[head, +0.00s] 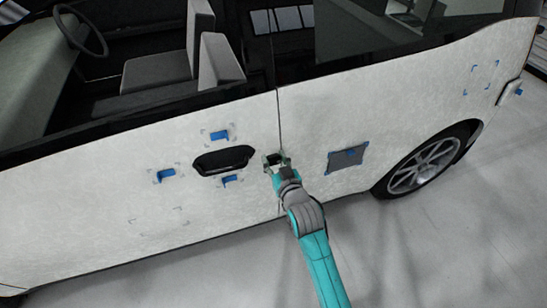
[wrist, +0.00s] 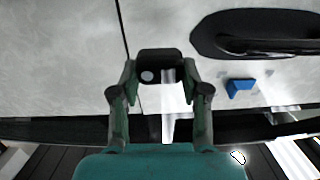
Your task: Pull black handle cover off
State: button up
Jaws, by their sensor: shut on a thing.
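My gripper (wrist: 160,78) is shut on a small black handle cover (wrist: 160,62), which has a pale round spot on its face. The cover sits between the two green fingertips, apart from the door handle in the picture. The black door handle (head: 222,160) is on the white door, left of my gripper (head: 275,162) in the head view. The handle also shows at the upper right of the wrist view (wrist: 262,34). My gripper is by the door seam; its exact distance from the panel is hard to tell.
Blue tabs (head: 166,175) stick out around the handle, one of them near it in the wrist view (wrist: 239,88). A grey square patch with blue corners (head: 347,159) is right of my gripper. The rear wheel (head: 424,166) is farther right. The floor (head: 440,250) in front is clear.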

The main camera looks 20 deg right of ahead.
aim_at(275, 160)
jog(key=shift+s+r, duration=0.15)
jog(key=shift+s, duration=0.7)
jog(key=shift+s+r, duration=0.15)
jog(key=shift+s, duration=0.7)
